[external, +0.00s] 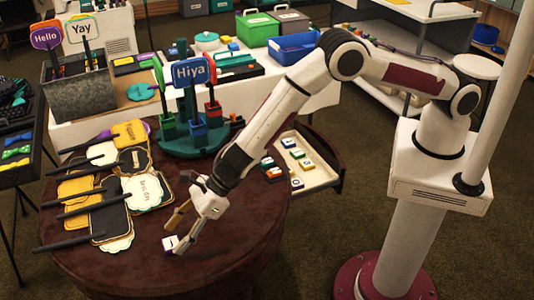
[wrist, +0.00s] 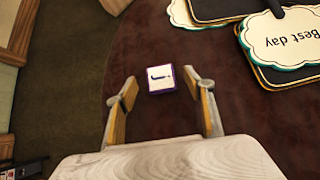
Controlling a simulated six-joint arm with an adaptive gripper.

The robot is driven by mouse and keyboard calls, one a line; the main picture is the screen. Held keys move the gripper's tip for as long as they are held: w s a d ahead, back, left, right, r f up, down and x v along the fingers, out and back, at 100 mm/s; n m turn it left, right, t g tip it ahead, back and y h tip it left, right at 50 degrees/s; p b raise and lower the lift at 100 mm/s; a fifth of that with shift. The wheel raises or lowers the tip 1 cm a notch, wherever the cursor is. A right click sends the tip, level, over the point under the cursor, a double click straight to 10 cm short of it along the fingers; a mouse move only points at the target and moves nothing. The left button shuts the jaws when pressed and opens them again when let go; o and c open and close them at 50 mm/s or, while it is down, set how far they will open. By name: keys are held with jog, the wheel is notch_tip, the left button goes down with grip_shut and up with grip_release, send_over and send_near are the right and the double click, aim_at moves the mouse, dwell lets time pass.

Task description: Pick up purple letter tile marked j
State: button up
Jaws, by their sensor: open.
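The purple letter tile (wrist: 161,78) lies flat on the round dark red table, its white top face up with a dark mark like a j. In the external view the tile (external: 170,243) sits near the table's front, beside my gripper's fingertips. My gripper (external: 174,238) is open and low over the table. In the wrist view my gripper's two fingers (wrist: 164,90) stand apart, with the tile between and slightly beyond their tips, not visibly touching either. How high the fingertips are above the table is hard to tell.
Several speech-bubble signs with dark handles (external: 105,190) cover the table's left side. A green stand (external: 195,135) holding a "Hiya" sign is at the back. An open drawer (external: 318,178) with letter tiles is at the right. The table (external: 235,235) is clear around the tile.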

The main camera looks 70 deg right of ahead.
jog(key=shift+x, duration=1.05)
jog(key=c, duration=1)
